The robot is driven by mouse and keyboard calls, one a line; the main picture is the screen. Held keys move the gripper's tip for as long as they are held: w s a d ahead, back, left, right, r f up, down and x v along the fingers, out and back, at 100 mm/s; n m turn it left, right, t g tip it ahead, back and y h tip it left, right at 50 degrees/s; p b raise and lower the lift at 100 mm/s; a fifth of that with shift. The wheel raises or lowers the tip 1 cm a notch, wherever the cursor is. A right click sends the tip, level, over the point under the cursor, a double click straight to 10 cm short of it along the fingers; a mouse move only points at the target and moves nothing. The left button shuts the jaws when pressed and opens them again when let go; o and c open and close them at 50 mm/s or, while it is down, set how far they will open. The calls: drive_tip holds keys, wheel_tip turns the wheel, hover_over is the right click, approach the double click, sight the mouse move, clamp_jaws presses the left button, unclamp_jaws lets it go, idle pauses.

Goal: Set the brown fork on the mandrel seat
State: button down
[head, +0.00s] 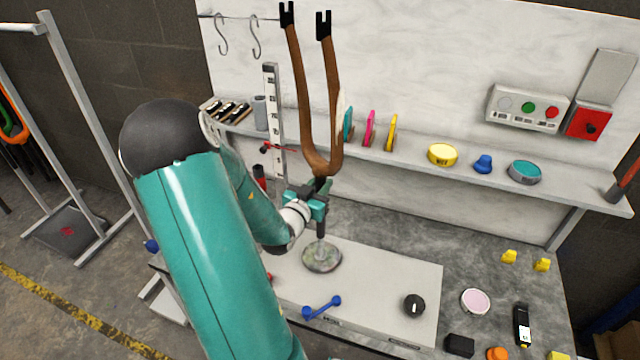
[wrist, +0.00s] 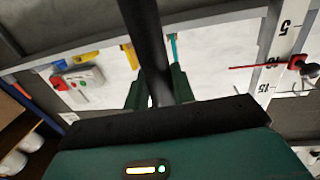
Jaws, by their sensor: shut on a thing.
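The brown fork (head: 307,110) stands upright, its two legs pointing up with black tips and its crown at the bottom. My gripper (head: 320,196) is shut on the fork's black stem, just under the crown. In the wrist view the dark stem (wrist: 152,50) runs between the two green fingers (wrist: 157,88). Directly below my gripper is the mandrel seat, with a round, mottled base (head: 322,258) on the white bench plate. A dark upright piece joins the space between gripper and base. I cannot tell where stem ends and mandrel begins, or whether they touch.
The shelf (head: 405,160) behind holds coloured cards, a yellow tin (head: 442,155) and a teal tin (head: 524,171). A vertical ruler (head: 273,120) stands close left of the fork. A blue handle (head: 322,307) and black knob (head: 414,305) are on the white plate (head: 380,275).

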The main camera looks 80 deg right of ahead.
drive_tip(key=shift+w+f, duration=0.1)
drive_tip(key=shift+f, duration=4.85)
idle(0.5)
drive_tip(key=c, duration=1.1)
unclamp_jaws()
drive_tip(key=shift+f, duration=0.1)
drive_tip(key=shift+a, duration=0.15)
drive_tip(key=v, duration=1.3)
drive_tip(key=shift+a, duration=0.2)
